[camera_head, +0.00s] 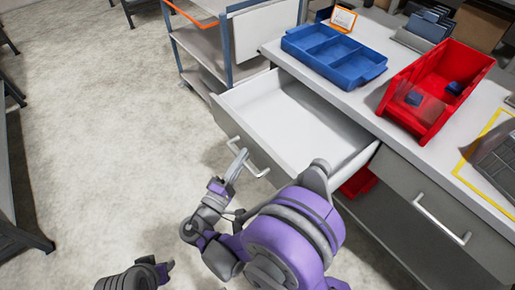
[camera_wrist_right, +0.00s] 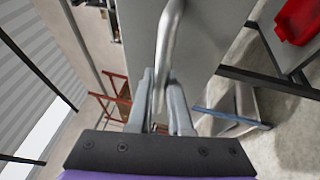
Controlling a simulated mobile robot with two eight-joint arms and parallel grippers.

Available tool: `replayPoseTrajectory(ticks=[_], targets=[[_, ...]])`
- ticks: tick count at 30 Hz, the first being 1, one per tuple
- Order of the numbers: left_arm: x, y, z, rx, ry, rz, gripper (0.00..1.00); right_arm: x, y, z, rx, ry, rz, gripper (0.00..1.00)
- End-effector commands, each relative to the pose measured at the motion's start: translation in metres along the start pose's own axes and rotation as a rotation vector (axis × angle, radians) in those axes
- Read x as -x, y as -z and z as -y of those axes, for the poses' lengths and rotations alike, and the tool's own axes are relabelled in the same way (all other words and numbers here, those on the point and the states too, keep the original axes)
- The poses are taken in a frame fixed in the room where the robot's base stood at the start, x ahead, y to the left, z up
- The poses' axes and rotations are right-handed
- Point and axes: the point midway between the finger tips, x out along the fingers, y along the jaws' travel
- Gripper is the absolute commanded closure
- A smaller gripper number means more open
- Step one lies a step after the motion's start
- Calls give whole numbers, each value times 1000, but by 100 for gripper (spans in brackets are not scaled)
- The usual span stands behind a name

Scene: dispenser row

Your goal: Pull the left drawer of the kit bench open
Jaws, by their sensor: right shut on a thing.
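The left drawer (camera_head: 295,120) of the kit bench stands well out from the bench, and its white inside looks empty. Its pale bar handle (camera_head: 257,171) is on the grey front. My right gripper (camera_head: 237,166) is at the left end of this handle. In the right wrist view the handle (camera_wrist_right: 170,45) runs down between the two fingers (camera_wrist_right: 160,90), which are shut on it. What seems to be my left gripper (camera_head: 163,270) shows only in part at the bottom edge, away from the bench; its finger state is unclear.
On the bench top (camera_head: 372,100) stand a blue divided tray (camera_head: 335,52) and a red bin (camera_head: 440,88) with small dark blue pieces. A second, closed drawer (camera_head: 430,205) is at the right. A shelf cart (camera_head: 205,45) stands behind the open drawer. The floor (camera_head: 110,130) at left is clear.

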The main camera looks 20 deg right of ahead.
Motion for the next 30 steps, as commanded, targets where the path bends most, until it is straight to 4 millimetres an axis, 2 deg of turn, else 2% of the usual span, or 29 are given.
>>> replayPoseTrajectory(ticks=[6,16,17,21,22,30], targets=[[-1,0,0,0,0,0,57,12,5,-2,0,1,0,100],[-1,0,0,0,0,0,57,13,5,-2,0,1,1,100],[-1,0,0,0,0,0,57,12,5,-2,0,1,1,81],[-1,0,0,0,0,0,57,12,5,-2,0,1,1,56],[-1,0,0,0,0,0,57,12,5,-2,0,0,1,53],[-1,0,0,0,0,0,57,12,5,-3,0,0,0,53]])
